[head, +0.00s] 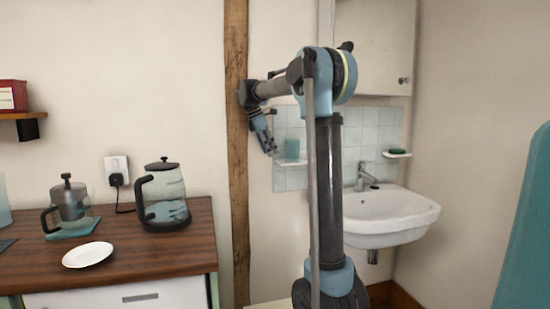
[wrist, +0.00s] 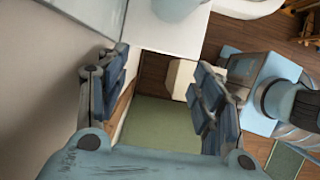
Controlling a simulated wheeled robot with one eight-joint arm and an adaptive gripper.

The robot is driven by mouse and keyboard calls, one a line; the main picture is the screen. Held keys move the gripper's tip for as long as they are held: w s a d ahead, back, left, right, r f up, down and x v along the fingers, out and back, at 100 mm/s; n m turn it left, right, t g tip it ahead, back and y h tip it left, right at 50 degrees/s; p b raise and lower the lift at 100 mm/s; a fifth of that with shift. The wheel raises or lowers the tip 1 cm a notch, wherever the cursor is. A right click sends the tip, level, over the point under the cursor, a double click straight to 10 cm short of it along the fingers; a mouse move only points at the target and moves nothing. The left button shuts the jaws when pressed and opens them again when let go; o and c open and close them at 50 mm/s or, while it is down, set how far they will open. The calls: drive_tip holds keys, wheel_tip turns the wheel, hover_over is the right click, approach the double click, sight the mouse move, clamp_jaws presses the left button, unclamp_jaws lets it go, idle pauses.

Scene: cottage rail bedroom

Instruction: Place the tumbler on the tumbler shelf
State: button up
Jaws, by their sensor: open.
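A teal, see-through tumbler (head: 291,149) stands upright on the small white tumbler shelf (head: 284,163) against the tiles, left of the basin. In the wrist view the tumbler (wrist: 178,8) shows at the top edge, partly cut off, on the white shelf (wrist: 165,35). My gripper (head: 270,143) is just left of the tumbler in the head view. In the wrist view my gripper (wrist: 162,75) has its fingers spread wide with nothing between them. The tumbler lies beyond the fingertips, apart from them.
A white basin (head: 390,215) with a tap and a soap dish (head: 397,154) are to the right. A cabinet (head: 375,45) hangs above. A wooden post (head: 237,200) stands left of the shelf. A worktop (head: 140,250) holds a kettle (head: 165,200), a press and a plate.

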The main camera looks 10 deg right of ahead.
drive_tip(key=s+d+f+m+y, duration=0.1)
drive_tip(key=s+d+f+m, duration=0.2)
drive_tip(key=s, duration=0.5)
drive_tip(key=s+d+f+m+y, duration=0.1)
drive_tip(key=s+d+f+m, duration=0.2)
drive_tip(key=s, duration=0.5)
drive_tip(key=s+d+f+m+y, duration=0.1)
drive_tip(key=s+d+f+m, duration=0.1)
drive_tip(key=s+f+m, duration=0.35)
drive_tip(key=s+f+m+t+y, duration=0.1)
drive_tip(key=s+f+m, duration=0.7)
drive_tip(key=s+f, duration=1.1)
drive_tip(key=shift+s+a+f+t+y, duration=0.15)
drive_tip(key=shift+s+a+t+y, duration=0.2)
drive_tip(key=shift+s, duration=0.6)
